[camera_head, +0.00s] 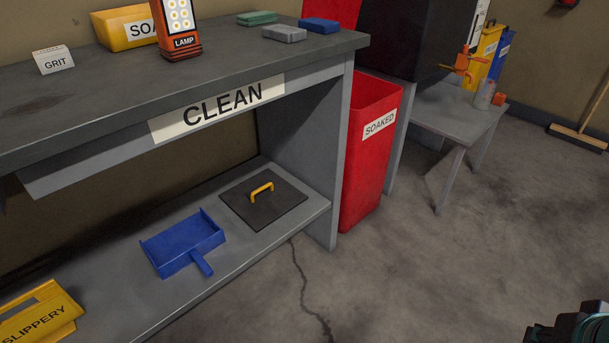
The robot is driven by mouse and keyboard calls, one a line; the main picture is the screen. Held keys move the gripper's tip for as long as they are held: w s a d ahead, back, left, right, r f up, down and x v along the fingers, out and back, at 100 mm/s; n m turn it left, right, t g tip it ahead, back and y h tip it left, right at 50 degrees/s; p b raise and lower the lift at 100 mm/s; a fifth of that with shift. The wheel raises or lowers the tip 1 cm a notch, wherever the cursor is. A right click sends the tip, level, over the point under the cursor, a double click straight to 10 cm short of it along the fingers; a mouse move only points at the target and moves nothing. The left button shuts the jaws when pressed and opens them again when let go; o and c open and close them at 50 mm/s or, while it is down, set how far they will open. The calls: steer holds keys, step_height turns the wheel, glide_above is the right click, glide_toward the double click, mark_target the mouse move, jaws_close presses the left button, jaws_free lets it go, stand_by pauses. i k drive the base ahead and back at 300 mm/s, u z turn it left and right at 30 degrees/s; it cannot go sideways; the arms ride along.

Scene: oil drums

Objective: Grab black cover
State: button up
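The black cover (257,205) is a flat, dark square plate with a yellow arched handle (262,189) at its middle. It lies flat on the right end of the lower shelf of the grey workbench, under the bench top. A small dark part with green, probably of my own arm, shows at the bottom right corner, well apart from the cover. Its fingertips cannot be made out, so I cannot tell whether my gripper is in view there.
A blue dustpan (182,245) lies left of the cover, and a yellow "SLIPPERY" sign (42,318) further left. The bench's right side panel (310,150) stands beside the cover. A red "SOAKED" bin (372,170) stands right of it. The floor (430,270) in front is clear.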

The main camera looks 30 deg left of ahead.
mark_target(261, 199)
steer(key=u, duration=0.25)
steer(key=i, duration=1.1)
steer(key=u, duration=1.25)
steer(key=i, duration=0.65)
steer(key=u, duration=0.5)
